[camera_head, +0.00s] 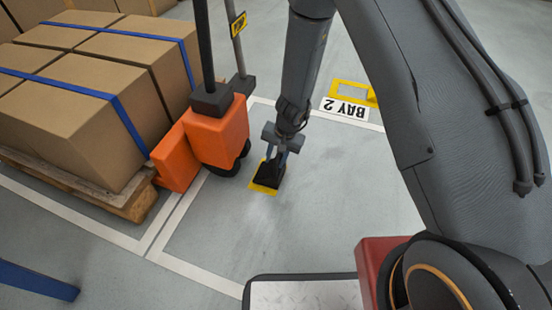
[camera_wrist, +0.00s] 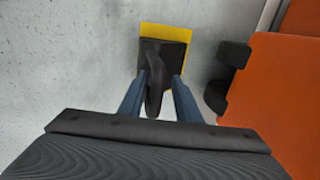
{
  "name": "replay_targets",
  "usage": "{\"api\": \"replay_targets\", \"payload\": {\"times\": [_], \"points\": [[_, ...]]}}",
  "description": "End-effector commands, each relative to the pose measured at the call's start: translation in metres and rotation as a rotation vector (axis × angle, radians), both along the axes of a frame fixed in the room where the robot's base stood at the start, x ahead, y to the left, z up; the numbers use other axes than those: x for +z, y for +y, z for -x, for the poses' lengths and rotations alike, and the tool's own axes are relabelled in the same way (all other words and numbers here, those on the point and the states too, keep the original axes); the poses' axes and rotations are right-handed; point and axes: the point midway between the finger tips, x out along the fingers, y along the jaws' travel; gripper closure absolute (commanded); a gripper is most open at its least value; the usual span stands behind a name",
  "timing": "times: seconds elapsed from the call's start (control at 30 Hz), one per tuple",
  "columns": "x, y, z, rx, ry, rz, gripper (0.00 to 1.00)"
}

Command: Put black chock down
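The black chock (camera_head: 270,174) is a dark block with an upright loop-like handle. It appears to rest on a yellow patch (camera_head: 262,188) on the floor, next to the orange truck. In the wrist view the chock (camera_wrist: 176,52) covers most of the yellow patch (camera_wrist: 165,31), whose far edge and right side show. My gripper (camera_wrist: 161,78) points down over the chock, its two blue fingers on either side of the handle. A gap shows between the handle and the right finger; the left finger is close to the handle, and contact there cannot be told.
An orange pallet truck (camera_head: 220,132) with a dark wheel stands just left of the chock. Its pallet (camera_head: 130,203) bears strapped cartons (camera_head: 105,125). A BAY 2 sign (camera_head: 346,108) and a yellow frame (camera_head: 352,91) lie behind. Floor right of the chock is clear.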

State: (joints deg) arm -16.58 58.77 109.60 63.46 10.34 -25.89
Motion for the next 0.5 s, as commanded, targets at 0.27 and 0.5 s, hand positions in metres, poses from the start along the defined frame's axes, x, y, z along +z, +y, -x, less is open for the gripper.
{"api": "replay_targets", "payload": {"times": [0.27,0.5], "points": [[0.006,-0.001,0.0,0.0,-0.001,-0.001,0.69],[0.042,-0.008,0.003,-0.001,-0.001,-0.001,0.69]]}}
